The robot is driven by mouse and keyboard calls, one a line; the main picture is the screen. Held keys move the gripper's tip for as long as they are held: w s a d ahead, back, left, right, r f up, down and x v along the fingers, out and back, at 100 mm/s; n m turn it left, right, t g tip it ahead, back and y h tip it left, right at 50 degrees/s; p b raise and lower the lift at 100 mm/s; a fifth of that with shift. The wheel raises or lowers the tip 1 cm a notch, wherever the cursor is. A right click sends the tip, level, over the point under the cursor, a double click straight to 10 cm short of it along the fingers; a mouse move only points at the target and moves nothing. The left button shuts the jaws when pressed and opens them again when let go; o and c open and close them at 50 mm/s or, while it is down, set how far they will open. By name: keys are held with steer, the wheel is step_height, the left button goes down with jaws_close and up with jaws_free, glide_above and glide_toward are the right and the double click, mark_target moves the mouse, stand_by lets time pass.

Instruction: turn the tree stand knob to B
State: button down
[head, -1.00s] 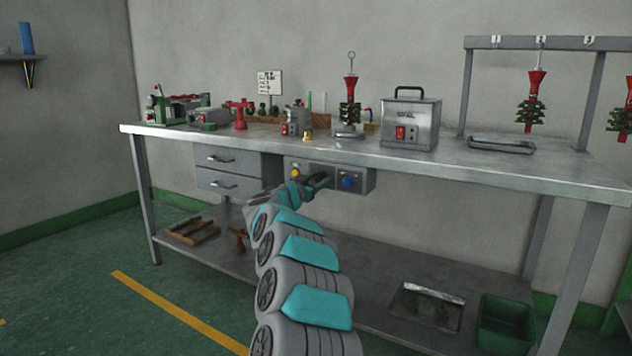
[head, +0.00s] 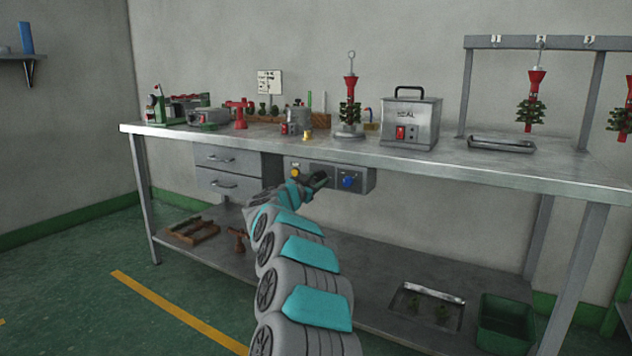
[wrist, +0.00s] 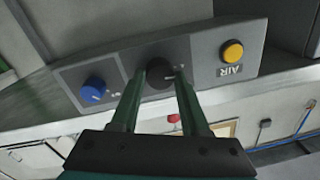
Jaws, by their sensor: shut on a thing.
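A black knob (wrist: 159,75) sits in the middle of the grey control panel (wrist: 200,58) under the bench's front edge. My gripper (wrist: 157,80) is shut on this knob, one green finger on each side. A pale mark shows on the knob's face, pointing right in the wrist view. Its letters are too small or hidden, so I cannot read the setting. In the head view my gripper (head: 319,181) is at the panel between the yellow button and the blue knob, and it hides the black knob. A red and green tree (head: 350,100) stands upright on a stand on the bench.
A blue knob (wrist: 93,90) and a yellow button (wrist: 232,52) marked AIR flank the black knob. Drawers (head: 228,170) are left of the panel. A metal SEAL box (head: 410,122) stands on the bench (head: 470,165). The floor in front is clear.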

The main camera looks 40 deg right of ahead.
steer(key=m+b, duration=0.1)
steer(key=m, duration=0.3)
steer(key=shift+f, duration=0.2)
steer(key=m+b, duration=0.1)
steer(key=m, duration=0.4)
steer(key=shift+h+b, duration=0.3)
steer(key=m+b, duration=0.1)
steer(key=m, duration=0.4)
steer(key=shift+a+g+b, duration=0.1)
steer(key=shift+g+b, duration=0.2)
steer(key=m+b, duration=0.1)
steer(key=m, duration=0.2)
steer(key=shift+m, duration=0.4)
steer(key=m, duration=0.2)
steer(key=m+b, duration=0.1)
steer(key=m, duration=0.1)
steer(key=shift+w+m+g+h, duration=0.1)
steer(key=shift+m+g+h, duration=0.2)
steer(key=shift+m, duration=0.1)
steer(key=m+b, duration=0.1)
steer(key=m, duration=0.3)
steer(key=shift+m, duration=0.3)
steer(key=m+b, duration=0.1)
steer(key=m, duration=0.3)
steer(key=shift+m+g, duration=0.3)
steer(key=shift+r+m, duration=0.15)
steer(key=shift+m, duration=1.85)
steer(key=shift+b, duration=0.3)
